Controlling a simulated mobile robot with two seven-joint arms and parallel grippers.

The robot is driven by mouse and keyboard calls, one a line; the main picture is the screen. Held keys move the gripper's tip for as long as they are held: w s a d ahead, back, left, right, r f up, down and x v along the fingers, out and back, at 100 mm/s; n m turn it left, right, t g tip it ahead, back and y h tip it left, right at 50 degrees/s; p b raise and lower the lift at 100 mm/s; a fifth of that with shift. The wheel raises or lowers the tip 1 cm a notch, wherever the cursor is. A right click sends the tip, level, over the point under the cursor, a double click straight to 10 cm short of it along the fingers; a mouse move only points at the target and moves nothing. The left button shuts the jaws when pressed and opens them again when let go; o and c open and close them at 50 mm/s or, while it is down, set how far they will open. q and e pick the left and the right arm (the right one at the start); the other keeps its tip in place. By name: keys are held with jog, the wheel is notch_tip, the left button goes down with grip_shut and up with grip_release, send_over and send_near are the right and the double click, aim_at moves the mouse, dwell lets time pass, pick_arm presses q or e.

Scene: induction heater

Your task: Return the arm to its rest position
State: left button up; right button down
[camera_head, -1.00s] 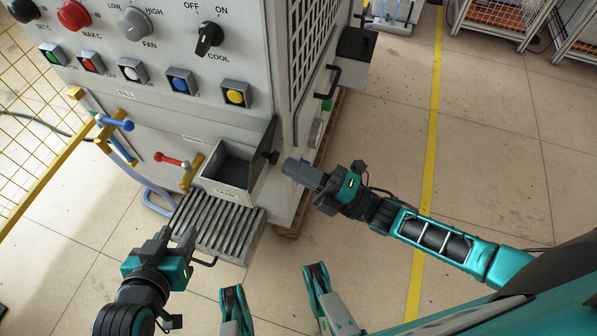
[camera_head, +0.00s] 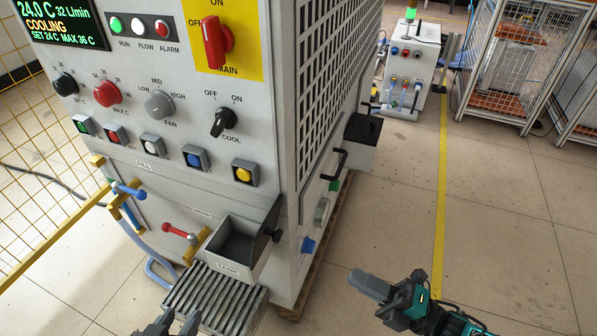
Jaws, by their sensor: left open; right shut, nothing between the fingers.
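My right gripper (camera_head: 370,284) is in the lower right of the head view, over bare floor. It is shut and empty, its fingers pointing left towards the cabinet (camera_head: 250,190). It is clear of the blue knob (camera_head: 308,245) low on the cabinet's side. My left gripper (camera_head: 174,324) shows only its grey fingertips at the bottom edge, near the slatted grille (camera_head: 222,300). It is open with nothing seen between the fingers. The rest of the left arm is out of view.
The cabinet's front has a display (camera_head: 62,22) reading COOLING, a red main switch (camera_head: 217,40), a black COOL knob (camera_head: 223,122) and an open tray (camera_head: 236,246). A yellow mesh fence (camera_head: 45,200) stands left. Floor at right is open; wire cages (camera_head: 510,70) stand behind.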

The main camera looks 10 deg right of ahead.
jog(key=w+a+f+m+h, duration=0.1)
jog(key=a+m+h, duration=0.1)
jog(key=m+h, duration=0.6)
jog(key=w+a+f+m+h, duration=0.1)
jog(key=w+a+m+h, duration=0.2)
jog(key=m, duration=1)
pick_arm(q)
jog(key=s+a+r+y+p, duration=0.1)
jog(key=a+r+p, duration=0.2)
jog(key=r+p, duration=0.8)
jog(key=p, duration=0.4)
jog(key=shift+s+r+p, duration=0.15)
jog(key=shift+s+p, duration=0.2)
jog(key=shift+s, duration=0.05)
pick_arm(e)
jog(key=s+d+r+m+g+h, duration=0.1)
jog(key=s+d+r+m+h, duration=0.1)
jog(key=r, duration=0.3)
jog(key=s+d+r+m+g+h, duration=0.1)
jog(key=s+d+r+m+h, duration=0.1)
jog(key=r, duration=0.3)
jog(key=shift+s+r+m, duration=0.3)
jog(key=shift+s+r, duration=0.1)
jog(key=shift+s, duration=0.35)
jog(key=shift+d, duration=0.1)
